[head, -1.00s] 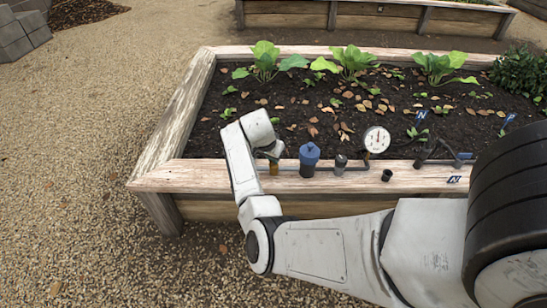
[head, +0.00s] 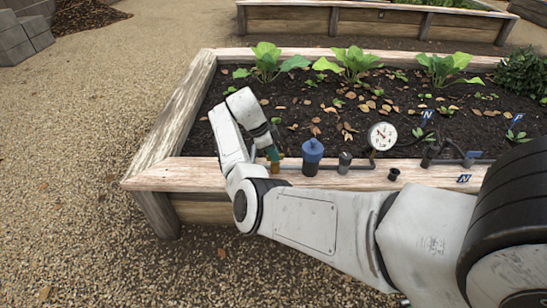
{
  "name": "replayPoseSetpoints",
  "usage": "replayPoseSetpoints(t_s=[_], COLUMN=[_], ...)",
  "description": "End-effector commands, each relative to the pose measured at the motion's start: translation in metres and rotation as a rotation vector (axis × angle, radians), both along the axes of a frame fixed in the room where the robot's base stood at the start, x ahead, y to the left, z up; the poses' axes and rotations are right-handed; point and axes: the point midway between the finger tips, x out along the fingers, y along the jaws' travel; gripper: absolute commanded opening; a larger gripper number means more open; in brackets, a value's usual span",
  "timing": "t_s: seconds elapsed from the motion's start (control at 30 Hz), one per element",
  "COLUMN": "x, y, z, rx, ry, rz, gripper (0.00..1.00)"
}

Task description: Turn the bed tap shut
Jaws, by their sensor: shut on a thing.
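The bed tap (head: 275,168) is a small brass-coloured fitting on the front plank of the raised bed, at the left end of the pipe line. My gripper (head: 272,153) comes down on it from the upper left and is shut on its top. The wrist is tilted, and the jaws are small here and partly merge with the tap, so the handle's exact angle is hard to tell. A round white pressure gauge (head: 382,136) stands to the right, its red needle slanting to the upper left.
A blue-capped fitting (head: 312,156) stands close right of the tap, then a grey fitting (head: 345,162) and a black open cup (head: 393,174). Seedlings (head: 355,62) grow in the soil behind. Gravel (head: 90,130) at the left is clear.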

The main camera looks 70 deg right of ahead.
Motion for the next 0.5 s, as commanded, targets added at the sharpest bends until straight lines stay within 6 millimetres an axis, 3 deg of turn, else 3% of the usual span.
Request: replayPoseSetpoints(t_s=[0.03, 0.5], x=[0.0001, 0.0003], y=[0.0009, 0.0009], z=[-0.0066, -0.0052], rx=[0.007, 0.008], ry=[-0.003, -0.001], rz=[-0.027, -0.165], gripper=[0.0, 0.0])
